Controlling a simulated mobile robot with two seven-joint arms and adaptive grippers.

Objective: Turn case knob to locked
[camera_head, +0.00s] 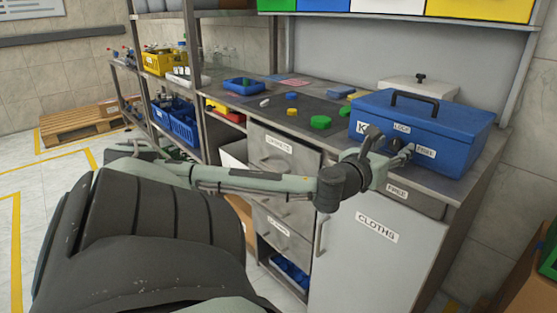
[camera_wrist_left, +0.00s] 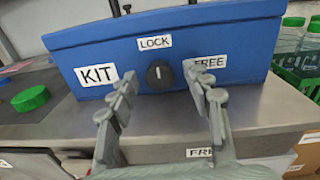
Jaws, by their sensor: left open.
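The blue case (camera_head: 455,135) stands on the right end of the counter, its front bearing KIT, LOCK and FREE labels. In the left wrist view, the round black knob (camera_wrist_left: 160,76) sits on that front, below the LOCK label (camera_wrist_left: 155,42) and left of the FREE label (camera_wrist_left: 208,62). Its pale mark looks roughly upright, towards LOCK. My left gripper (camera_head: 404,150) is open before the case front. In the left wrist view its fingers (camera_wrist_left: 162,90) appear either side of the knob; I cannot tell whether they touch it. The gripper hides the knob in the head view. My right gripper is not in view.
Several coloured caps, including a green one (camera_head: 320,122), lie on the counter left of the case. A blue tray (camera_head: 244,86) stands farther back. A white cabinet door (camera_head: 375,250) labelled CLOTHS and drawers are below the counter.

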